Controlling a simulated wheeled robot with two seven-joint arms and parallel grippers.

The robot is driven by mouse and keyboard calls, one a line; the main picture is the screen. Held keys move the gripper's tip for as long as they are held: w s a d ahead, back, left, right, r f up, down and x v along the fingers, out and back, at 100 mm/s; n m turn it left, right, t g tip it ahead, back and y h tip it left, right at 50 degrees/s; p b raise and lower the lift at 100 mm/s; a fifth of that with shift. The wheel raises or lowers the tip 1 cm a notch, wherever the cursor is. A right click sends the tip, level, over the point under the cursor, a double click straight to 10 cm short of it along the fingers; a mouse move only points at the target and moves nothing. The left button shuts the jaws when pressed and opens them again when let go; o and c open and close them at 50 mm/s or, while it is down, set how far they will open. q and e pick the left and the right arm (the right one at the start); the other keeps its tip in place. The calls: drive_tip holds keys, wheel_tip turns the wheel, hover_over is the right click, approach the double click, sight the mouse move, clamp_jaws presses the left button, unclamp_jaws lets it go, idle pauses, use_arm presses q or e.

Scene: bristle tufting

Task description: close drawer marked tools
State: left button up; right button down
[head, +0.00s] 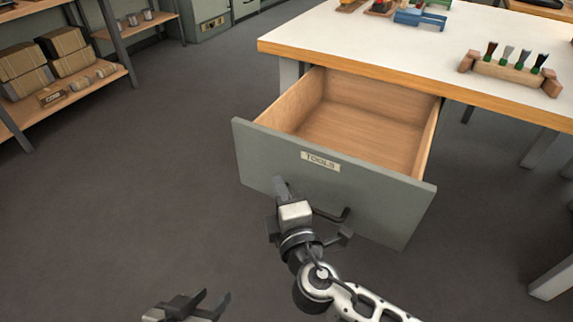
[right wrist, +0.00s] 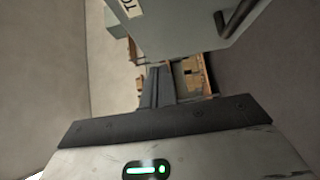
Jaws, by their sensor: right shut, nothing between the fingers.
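The drawer marked TOOLS (head: 335,193) is pulled far out from under the white-topped table; its wooden inside looks empty. Its label (head: 320,161) is on the upper front, and its dark bar handle (head: 332,215) is lower down. My right gripper (head: 280,184) is shut and empty in front of the drawer front, left of the handle. I cannot tell if its tips touch the panel. In the right wrist view the shut fingers (right wrist: 157,88) point toward the drawer front (right wrist: 175,25), with the handle (right wrist: 237,17) to their right. My left gripper (head: 208,301) is open and empty, low over the floor.
The table (head: 420,50) carries a wooden rack with several brushes (head: 508,70) and a blue fixture (head: 419,19). A shelf with boxes (head: 45,60) stands at the left. The grey floor (head: 160,170) left of the drawer is clear.

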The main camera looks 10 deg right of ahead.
sight(282, 153)
drive_tip(key=w, duration=0.2)
drive_tip(key=w+d, duration=0.1)
drive_tip(key=w, duration=0.2)
drive_tip(key=shift+w+d, duration=0.15)
drive_tip(key=shift+w, duration=0.05)
drive_tip(key=shift+w+d, duration=0.35)
drive_tip(key=shift+w, duration=0.05)
